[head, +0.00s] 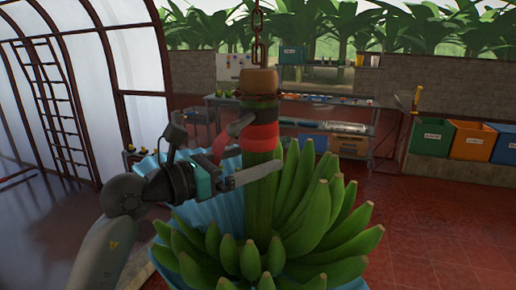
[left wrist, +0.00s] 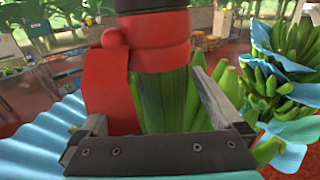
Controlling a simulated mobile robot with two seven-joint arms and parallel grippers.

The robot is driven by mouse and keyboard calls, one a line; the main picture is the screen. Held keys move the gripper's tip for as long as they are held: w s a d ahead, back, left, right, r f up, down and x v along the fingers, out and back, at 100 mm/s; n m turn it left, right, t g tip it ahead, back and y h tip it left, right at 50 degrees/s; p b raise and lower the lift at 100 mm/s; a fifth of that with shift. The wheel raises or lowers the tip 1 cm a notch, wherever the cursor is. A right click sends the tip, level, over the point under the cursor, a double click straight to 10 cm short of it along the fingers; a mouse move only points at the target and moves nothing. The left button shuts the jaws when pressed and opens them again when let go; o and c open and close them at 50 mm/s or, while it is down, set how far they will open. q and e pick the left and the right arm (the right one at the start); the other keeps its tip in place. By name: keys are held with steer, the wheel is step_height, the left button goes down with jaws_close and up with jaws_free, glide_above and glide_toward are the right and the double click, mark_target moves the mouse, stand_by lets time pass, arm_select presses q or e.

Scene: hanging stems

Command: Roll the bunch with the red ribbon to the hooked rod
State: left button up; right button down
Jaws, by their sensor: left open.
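The banana bunch (head: 300,215) hangs from a chain (head: 257,40), with a red ribbon (head: 262,134) around its stem (head: 260,190) below a brown top. In the left wrist view the red ribbon (left wrist: 108,85) has a tail hanging left of the green stem (left wrist: 162,100). My left gripper (head: 258,152) is at the stem just below the ribbon. Its open jaws (left wrist: 150,100) have one finger on either side of the stem in the left wrist view. I cannot tell whether they touch it. I cannot make out a hooked rod for certain. My right gripper is out of view.
A blue sheet (head: 215,205) surrounds the bunch's lower part. Another banana bunch (left wrist: 275,85) with blue sheeting hangs at the right in the left wrist view. A shelf rack (head: 330,128) and coloured bins (head: 432,137) stand behind. The red floor at right (head: 450,220) is clear.

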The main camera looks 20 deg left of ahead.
arm_select(q)
steer(key=shift+x, duration=0.85)
steer(key=shift+c, duration=0.2)
jaws_close()
